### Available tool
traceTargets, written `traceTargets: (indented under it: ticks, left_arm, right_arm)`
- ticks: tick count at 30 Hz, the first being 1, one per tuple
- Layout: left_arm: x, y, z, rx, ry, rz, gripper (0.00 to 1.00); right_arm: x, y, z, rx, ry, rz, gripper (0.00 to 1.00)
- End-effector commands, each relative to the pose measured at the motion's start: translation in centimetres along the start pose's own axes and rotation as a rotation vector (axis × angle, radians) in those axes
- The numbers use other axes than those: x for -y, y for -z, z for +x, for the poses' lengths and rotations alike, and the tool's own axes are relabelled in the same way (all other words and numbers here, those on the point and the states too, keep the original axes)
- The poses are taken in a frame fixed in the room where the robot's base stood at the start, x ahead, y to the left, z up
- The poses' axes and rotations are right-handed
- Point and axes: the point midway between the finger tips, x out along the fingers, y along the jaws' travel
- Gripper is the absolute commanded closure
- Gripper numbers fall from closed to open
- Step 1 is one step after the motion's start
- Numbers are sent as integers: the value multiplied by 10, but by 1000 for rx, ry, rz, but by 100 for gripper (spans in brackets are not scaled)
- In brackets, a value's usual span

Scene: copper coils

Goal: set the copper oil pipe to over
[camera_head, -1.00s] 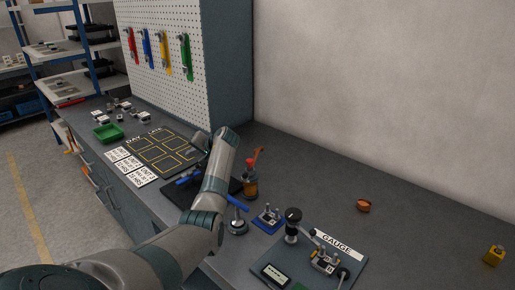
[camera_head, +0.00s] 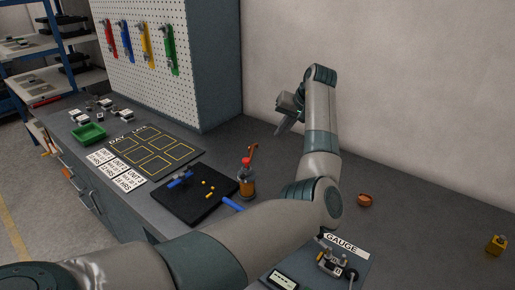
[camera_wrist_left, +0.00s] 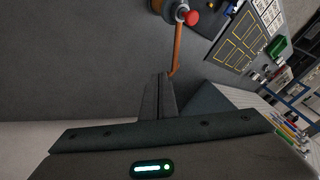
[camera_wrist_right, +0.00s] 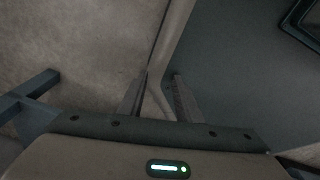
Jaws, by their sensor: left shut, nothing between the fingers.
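The copper oil pipe (camera_head: 252,154) rises from the red-topped oil bottle (camera_head: 247,181) and slants up and to the right in the head view. In the left wrist view the pipe (camera_wrist_left: 178,48) runs from beside the red knob (camera_wrist_left: 192,18) down towards my fingers. My left gripper (camera_head: 282,129) is shut and empty, to the right of the pipe near the wall. The head view shows a gap between them; whether the fingers touch the pipe is unclear in the wrist view. My right gripper (camera_wrist_right: 158,90) shows only in its wrist view, with its fingers apart and nothing between them.
A black tray (camera_head: 165,198) with a blue clamp and yellow bits lies left of the bottle. A copper-coloured bowl (camera_head: 365,199) and a yellow block (camera_head: 496,244) stand right. The bench between them is clear.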

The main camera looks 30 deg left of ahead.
Motion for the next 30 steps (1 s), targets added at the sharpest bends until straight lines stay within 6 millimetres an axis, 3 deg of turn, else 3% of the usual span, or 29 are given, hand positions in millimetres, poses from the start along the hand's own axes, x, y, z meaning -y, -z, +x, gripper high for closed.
traceTargets:
  ticks: [8, 14, 20, 30]
  left_arm:
    - [0, 0, 3, 0, 1, 1, 100]
    - [1, 0, 18, 2, 1, 1, 100]
    - [2, 0, 46, 3, 1, 1, 100]
    - [6, 1, 103, 1, 1, -1, 100]
  right_arm:
    - [-2, -1, -2, 2, -2, -1, 69]
    - [-2, -7, -7, 17, -2, -1, 69]
    - [-2, -20, -17, 46, -2, 1, 69]
    - [1, -9, -37, 31, 1, 3, 69]
